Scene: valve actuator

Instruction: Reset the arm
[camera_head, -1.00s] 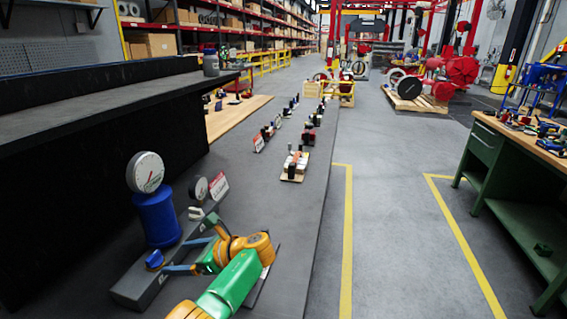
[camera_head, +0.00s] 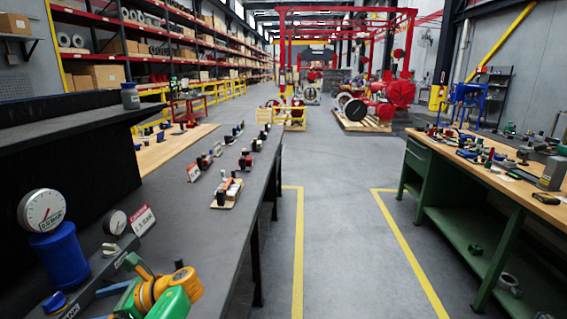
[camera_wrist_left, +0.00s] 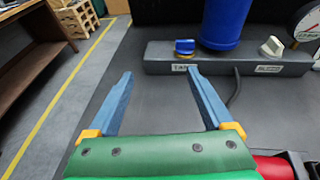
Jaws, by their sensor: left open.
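My left gripper (camera_head: 126,277) is at the lower left of the head view, above the dark bench (camera_head: 184,221), its green and orange wrist nearest the camera. In the left wrist view my left gripper (camera_wrist_left: 160,75) has its two blue fingers wide apart with nothing between them. A grey manifold block (camera_wrist_left: 230,58) lies beyond the fingertips, carrying a blue knob (camera_wrist_left: 185,46) labelled TANK, a pale knob (camera_wrist_left: 272,46) and a blue cylinder (camera_wrist_left: 221,22). The blue cylinder also shows in the head view (camera_head: 60,257). My right gripper is not in view.
A round gauge (camera_head: 42,210) tops the blue cylinder; a smaller gauge (camera_head: 115,222) and a red-white sign (camera_head: 142,220) stand beside it. A small wooden board with parts (camera_head: 227,193) lies farther along. The floor aisle (camera_head: 335,240) is clear; a green workbench (camera_head: 475,220) stands right.

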